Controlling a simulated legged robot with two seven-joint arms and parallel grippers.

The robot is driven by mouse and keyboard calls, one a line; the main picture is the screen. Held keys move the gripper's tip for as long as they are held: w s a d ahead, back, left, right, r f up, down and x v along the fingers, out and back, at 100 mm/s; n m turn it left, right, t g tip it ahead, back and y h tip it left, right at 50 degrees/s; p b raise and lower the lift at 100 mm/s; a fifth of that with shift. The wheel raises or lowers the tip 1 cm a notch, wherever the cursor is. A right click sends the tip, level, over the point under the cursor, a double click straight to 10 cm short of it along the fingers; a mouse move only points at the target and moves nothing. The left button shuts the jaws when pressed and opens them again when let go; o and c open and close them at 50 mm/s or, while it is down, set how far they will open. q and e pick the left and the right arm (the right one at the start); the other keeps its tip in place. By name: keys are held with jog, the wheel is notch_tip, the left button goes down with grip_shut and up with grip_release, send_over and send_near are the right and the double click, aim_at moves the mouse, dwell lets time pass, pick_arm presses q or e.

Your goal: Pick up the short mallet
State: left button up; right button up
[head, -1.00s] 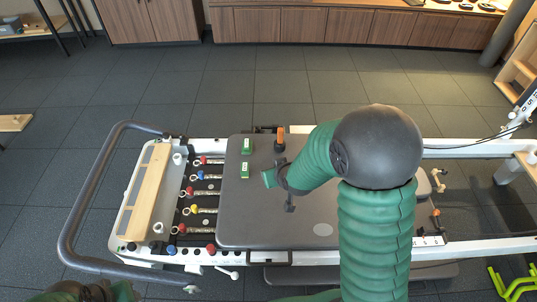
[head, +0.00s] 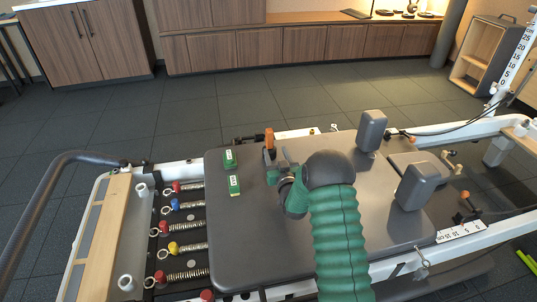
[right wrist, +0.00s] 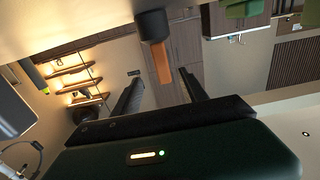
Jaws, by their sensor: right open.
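The short mallet, with an orange handle (head: 269,138) and a dark head, seems to stand upright on its head near the back edge of the grey carriage (head: 235,245). In the right wrist view, which is upside down, its orange handle (right wrist: 163,62) hangs below the dark head (right wrist: 152,25). My right gripper (head: 277,166) is just in front of the mallet in the head view. Its two dark fingers (right wrist: 162,88) are apart and empty, with the handle showing in line with the gap, seemingly beyond the tips. My left gripper is out of view.
Two green labelled blocks (head: 234,185) lie left of my right gripper. Grey shoulder pads (head: 371,130) stand up on the right. Springs with coloured ends (head: 188,205) lie left of the carriage. The floor behind is clear.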

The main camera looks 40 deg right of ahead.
aim_at(271, 139)
jog(key=b+x, duration=0.5)
jog(key=x, duration=0.4)
jog(key=shift+w, duration=0.3)
jog(key=shift+w+r, duration=0.1)
jog(key=shift+w, duration=0.05)
jog(key=shift+r, duration=0.15)
grip_shut()
dwell(0.6)
